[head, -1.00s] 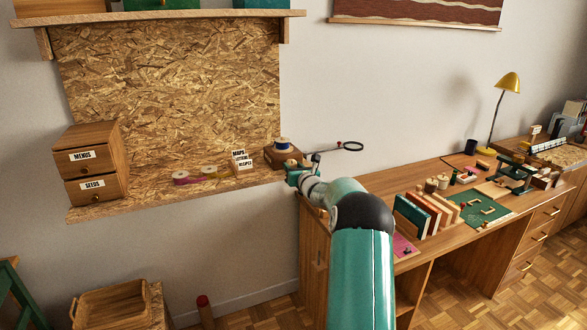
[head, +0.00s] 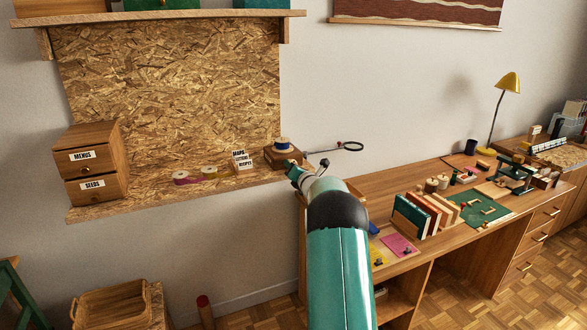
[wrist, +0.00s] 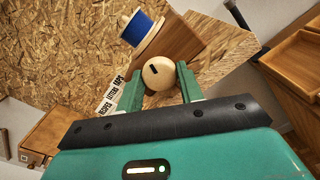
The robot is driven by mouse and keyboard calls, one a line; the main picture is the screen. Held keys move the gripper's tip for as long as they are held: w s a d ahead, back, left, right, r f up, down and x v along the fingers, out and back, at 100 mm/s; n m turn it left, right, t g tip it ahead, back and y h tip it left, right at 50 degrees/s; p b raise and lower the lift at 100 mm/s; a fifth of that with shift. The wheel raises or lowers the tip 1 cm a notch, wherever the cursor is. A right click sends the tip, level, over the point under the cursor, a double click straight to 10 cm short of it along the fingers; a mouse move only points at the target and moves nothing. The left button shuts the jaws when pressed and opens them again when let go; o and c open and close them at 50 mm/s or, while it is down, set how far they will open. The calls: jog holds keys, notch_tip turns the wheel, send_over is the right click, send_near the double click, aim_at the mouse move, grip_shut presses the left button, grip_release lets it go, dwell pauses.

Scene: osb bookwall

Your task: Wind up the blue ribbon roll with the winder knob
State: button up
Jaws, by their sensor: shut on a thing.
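The blue ribbon roll (head: 282,144) sits on top of a wooden winder block (head: 277,155) at the right end of the chipboard shelf. In the wrist view the roll (wrist: 143,29) shows blue ribbon between pale flanges, above the block (wrist: 176,45). The round pale winder knob (wrist: 158,73) with a dark mark faces the wrist camera. My gripper (wrist: 167,86) is shut on the knob, with one green finger on each side of it. In the head view my gripper (head: 291,168) is at the block's front and hides the knob.
A drawer box (head: 92,162) is further left. A dark rod with a ring (head: 350,146) sticks out right. The desk (head: 375,190) lies below right.

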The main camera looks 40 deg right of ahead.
dwell(0.3)
jog(key=o, duration=1)
jog(key=n, duration=0.6)
jog(key=shift+d, duration=0.1)
